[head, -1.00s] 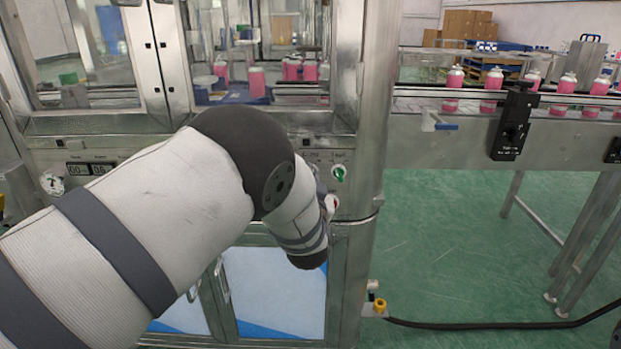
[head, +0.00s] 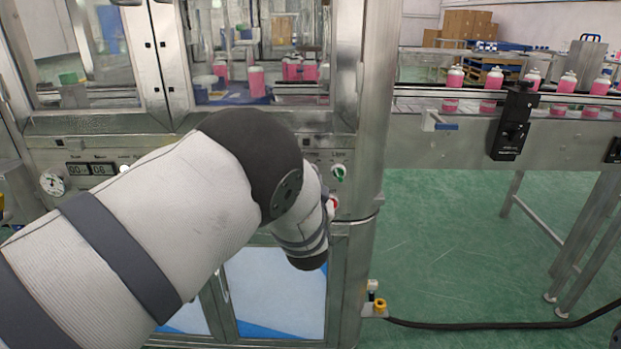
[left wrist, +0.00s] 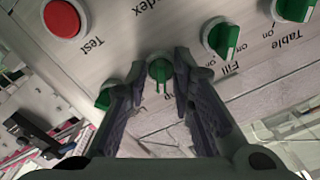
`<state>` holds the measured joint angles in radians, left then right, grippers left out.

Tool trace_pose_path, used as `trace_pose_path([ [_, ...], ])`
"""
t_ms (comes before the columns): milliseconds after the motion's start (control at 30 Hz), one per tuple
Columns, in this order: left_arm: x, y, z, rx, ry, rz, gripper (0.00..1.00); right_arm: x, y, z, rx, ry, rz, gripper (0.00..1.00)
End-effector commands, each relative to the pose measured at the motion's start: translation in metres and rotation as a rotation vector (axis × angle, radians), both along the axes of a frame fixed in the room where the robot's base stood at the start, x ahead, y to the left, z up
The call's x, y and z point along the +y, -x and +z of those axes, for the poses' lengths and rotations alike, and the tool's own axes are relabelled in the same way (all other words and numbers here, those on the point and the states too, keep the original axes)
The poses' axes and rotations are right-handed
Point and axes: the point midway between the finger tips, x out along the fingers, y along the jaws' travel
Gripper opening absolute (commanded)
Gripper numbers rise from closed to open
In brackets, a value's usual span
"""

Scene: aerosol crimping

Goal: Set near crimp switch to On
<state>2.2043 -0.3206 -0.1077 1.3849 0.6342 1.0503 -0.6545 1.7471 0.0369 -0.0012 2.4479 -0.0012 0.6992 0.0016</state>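In the left wrist view, a green rotary switch (left wrist: 159,70) on the light panel sits between the fingertips of my left gripper (left wrist: 160,74). The label beside it is mostly hidden, with only a final "p" readable, and its pointer direction is not clear. A finger stands on each side of the switch, close to it; I cannot tell whether they touch it. In the head view my left arm covers this part of the machine front, so the gripper and the switch are hidden there.
Nearby are the green Fill switch (left wrist: 222,38), the green Table switch (left wrist: 293,8), another green switch (left wrist: 104,98) and the red Test button (left wrist: 66,18). A conveyor (head: 440,105) with pink cans runs right. Green floor (head: 440,230) is open there.

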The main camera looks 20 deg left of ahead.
Motion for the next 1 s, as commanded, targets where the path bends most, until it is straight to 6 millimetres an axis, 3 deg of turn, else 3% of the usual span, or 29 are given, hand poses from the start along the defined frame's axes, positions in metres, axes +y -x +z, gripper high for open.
trace_pose_path([
  [300,0.0,-0.001,0.006,-0.006,0.0,0.0,0.28,0.0,0.0,0.0,0.0,0.0,0.0,0.4],
  [700,0.0,0.0,0.092,-0.006,0.002,0.001,0.28,0.0,0.0,0.0,-0.001,0.0,0.0,0.4],
  [1000,0.0,0.0,0.101,-0.002,0.001,0.0,0.28,0.0,0.0,0.0,0.0,0.0,0.0,0.4],
])
